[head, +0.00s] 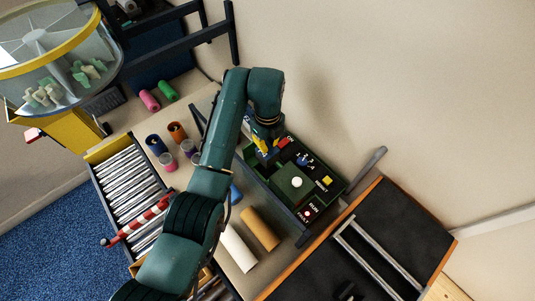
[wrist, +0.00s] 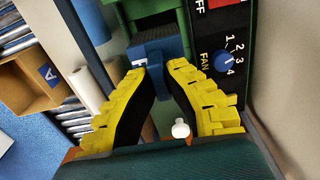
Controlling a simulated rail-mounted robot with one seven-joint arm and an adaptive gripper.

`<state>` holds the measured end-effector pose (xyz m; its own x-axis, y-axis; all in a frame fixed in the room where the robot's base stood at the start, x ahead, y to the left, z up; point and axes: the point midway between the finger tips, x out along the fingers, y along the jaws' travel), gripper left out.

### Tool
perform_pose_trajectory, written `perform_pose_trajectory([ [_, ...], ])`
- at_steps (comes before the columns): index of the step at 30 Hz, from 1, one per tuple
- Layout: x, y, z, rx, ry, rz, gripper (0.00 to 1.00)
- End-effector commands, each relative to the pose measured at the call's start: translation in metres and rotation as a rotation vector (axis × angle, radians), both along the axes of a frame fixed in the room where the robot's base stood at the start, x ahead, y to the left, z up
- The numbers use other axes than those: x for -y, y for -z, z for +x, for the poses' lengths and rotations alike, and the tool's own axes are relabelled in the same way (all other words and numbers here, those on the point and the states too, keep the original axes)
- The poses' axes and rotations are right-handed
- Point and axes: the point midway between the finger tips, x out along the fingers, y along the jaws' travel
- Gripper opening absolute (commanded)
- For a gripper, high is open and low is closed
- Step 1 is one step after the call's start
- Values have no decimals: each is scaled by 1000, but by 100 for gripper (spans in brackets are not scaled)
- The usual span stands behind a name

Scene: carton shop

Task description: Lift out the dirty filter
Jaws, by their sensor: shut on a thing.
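In the wrist view, the filter looks to be a blue block with a dark grey upper face (wrist: 158,60), at the mouth of a green housing (wrist: 116,17). The yellow fingers of my gripper (wrist: 160,70) are shut on it, one tip at each side. How far it sits inside the housing is not clear. In the head view, my gripper (head: 266,146) is over the far left end of the green machine (head: 282,197). The arm and fingers hide the filter there. A green lid with a white knob (head: 297,182) shows on the machine.
The control panel with the fan dial (head: 303,160) lies close along the gripper's right. A tan roll (head: 260,229) and a white roll (head: 238,248) lie before the machine. Small spools (head: 177,132) stand at left. The wall is close behind.

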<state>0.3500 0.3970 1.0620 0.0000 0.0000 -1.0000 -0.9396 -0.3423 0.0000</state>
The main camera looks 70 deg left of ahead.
Motion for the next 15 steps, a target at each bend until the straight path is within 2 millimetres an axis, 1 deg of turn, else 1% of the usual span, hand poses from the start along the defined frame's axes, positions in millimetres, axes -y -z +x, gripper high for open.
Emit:
perform_pose_trajectory([
  [3, 0, -10, 0, 1, 0, 1, 0],
  [12, 0, -14, 0, 1, 0, 0, 0],
  [15, 0, -24, 0, 1, 0, 1, 0],
])
